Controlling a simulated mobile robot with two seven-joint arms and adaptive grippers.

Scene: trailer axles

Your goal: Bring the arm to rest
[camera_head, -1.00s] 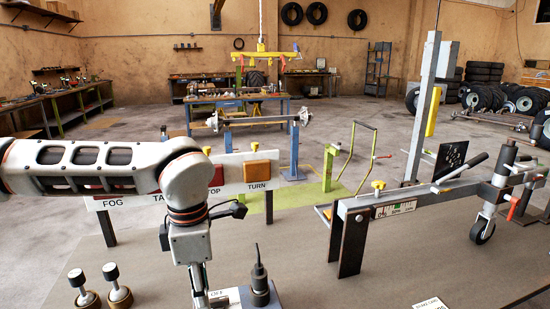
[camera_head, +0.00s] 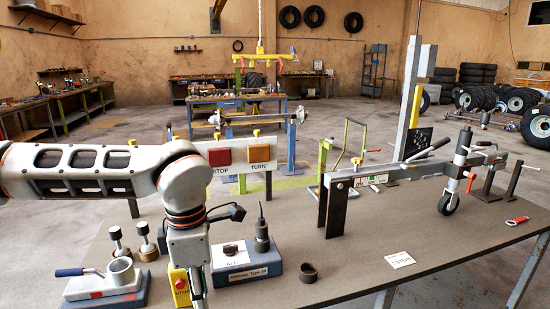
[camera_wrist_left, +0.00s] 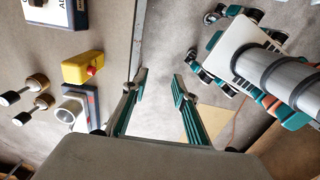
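My left arm (camera_head: 95,170) comes in from the left in the head view, with its forearm level and its wrist bent down. The left gripper is mostly cut off at the bottom of that view. In the left wrist view the left gripper (camera_wrist_left: 159,84) is open, its two teal-and-grey fingers apart with nothing between them. The workbench edge and floor show beneath them. The right gripper is not in view.
The workbench (camera_head: 345,270) holds a yellow stop box (camera_head: 180,286), a blue-grey tester (camera_head: 262,270), a clamp holder (camera_head: 105,283), a black ring (camera_head: 308,272) and a trailer drawbar (camera_head: 395,172). A sign panel (camera_head: 240,155) stands behind my wrist.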

